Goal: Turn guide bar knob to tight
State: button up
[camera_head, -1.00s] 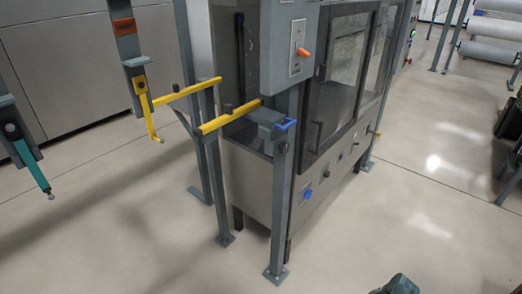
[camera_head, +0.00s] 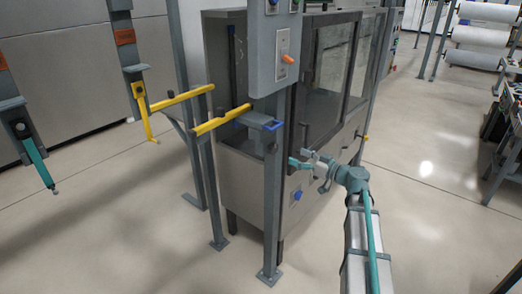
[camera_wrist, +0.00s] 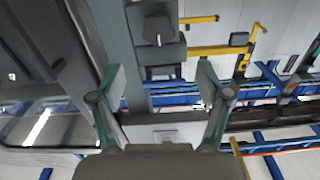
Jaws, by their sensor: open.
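Two yellow guide bars (camera_head: 222,121) (camera_head: 180,97) reach left from the grey posts in the head view, with small dark knobs near them. The nearer bar ends beside a grey block with a blue U-shaped handle (camera_head: 268,126). In the wrist view a dark knob (camera_wrist: 158,29) sits on a grey plate, beyond the fingertips and roughly centred between them. Yellow bars (camera_wrist: 219,50) show to its right. I cannot tell which knob of the head view this is. My gripper (camera_wrist: 160,76) is open and empty, apart from the knob. In the head view it is right of the front post.
The grey front post (camera_head: 271,205) stands close left of my gripper. An orange switch (camera_head: 288,59) sits on the box above. A blue knob (camera_head: 297,195) is on the machine's lower front. Open floor (camera_head: 430,215) lies right.

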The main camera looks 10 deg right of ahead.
aim_at(275, 148)
jog(key=shift+n, duration=0.3)
jog(key=p+x, duration=0.3)
jog(key=x, duration=0.6)
jog(key=shift+w+p, duration=0.1)
jog(key=shift+p, duration=0.2)
jog(key=shift+x, duration=0.8)
jog(key=shift+f, duration=0.15)
jog(key=c, duration=1.2)
jog(key=shift+o, duration=0.2)
jog(key=shift+f, duration=0.1)
